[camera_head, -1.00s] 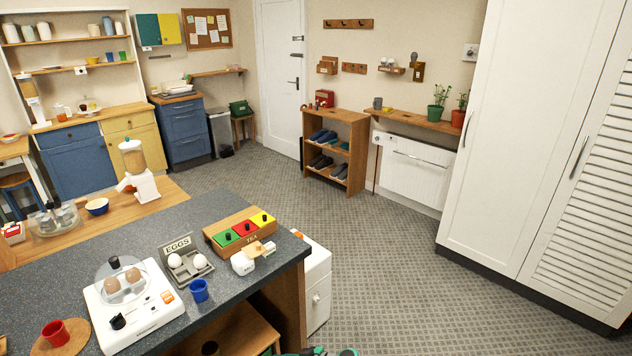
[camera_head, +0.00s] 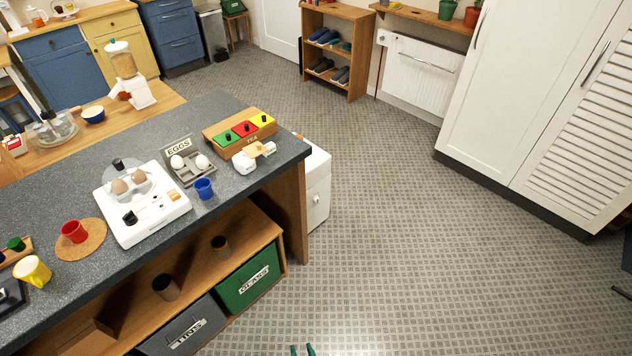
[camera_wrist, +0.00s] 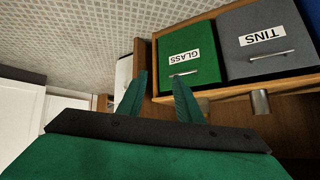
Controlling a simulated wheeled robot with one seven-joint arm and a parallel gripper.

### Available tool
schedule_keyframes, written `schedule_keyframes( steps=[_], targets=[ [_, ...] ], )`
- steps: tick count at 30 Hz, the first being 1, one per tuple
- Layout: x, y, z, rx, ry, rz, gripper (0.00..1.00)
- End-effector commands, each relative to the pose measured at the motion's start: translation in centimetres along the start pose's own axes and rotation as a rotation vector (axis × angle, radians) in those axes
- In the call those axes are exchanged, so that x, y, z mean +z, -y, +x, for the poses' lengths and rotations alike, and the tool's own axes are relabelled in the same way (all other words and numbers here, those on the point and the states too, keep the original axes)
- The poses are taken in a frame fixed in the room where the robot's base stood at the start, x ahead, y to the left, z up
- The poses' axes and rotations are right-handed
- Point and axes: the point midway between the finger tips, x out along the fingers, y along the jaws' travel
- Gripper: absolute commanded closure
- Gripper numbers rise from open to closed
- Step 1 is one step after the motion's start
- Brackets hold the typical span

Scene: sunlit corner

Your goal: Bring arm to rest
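My gripper (camera_head: 302,350) shows only as two green fingertips at the bottom edge of the head view, over the floor. In the wrist view my gripper (camera_wrist: 157,82) has its two green fingers apart, with nothing between them. The rest of my arm is out of the head view. Beyond the fingers in the wrist view are the green GLASS bin (camera_wrist: 201,53) and the grey TINS bin (camera_wrist: 287,61). The fingers look apart from both bins, though the distance is hard to tell.
The dark counter (camera_head: 225,212) stands at the left, with an egg cooker (camera_head: 150,219), a blue cup (camera_head: 204,188) and a tea box (camera_head: 240,129) on it. Its lower shelf holds the GLASS bin (camera_head: 248,284). Tall white cupboards (camera_head: 500,100) stand at the right. The floor (camera_head: 400,240) between is clear.

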Motion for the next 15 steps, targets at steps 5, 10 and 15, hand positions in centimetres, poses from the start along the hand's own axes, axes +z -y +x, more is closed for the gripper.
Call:
schedule_keyframes(
  steps=[5, 10, 15],
  targets=[
    [0.7, -0.2, -7.0, 0.105, -0.077, 0.008, 0.68],
    [-0.6, -0.2, -14.0, 0.179, -0.174, 0.007, 0.68],
    [-3.1, 0.4, -21.3, 0.228, -0.281, -0.004, 0.68]
  ],
)
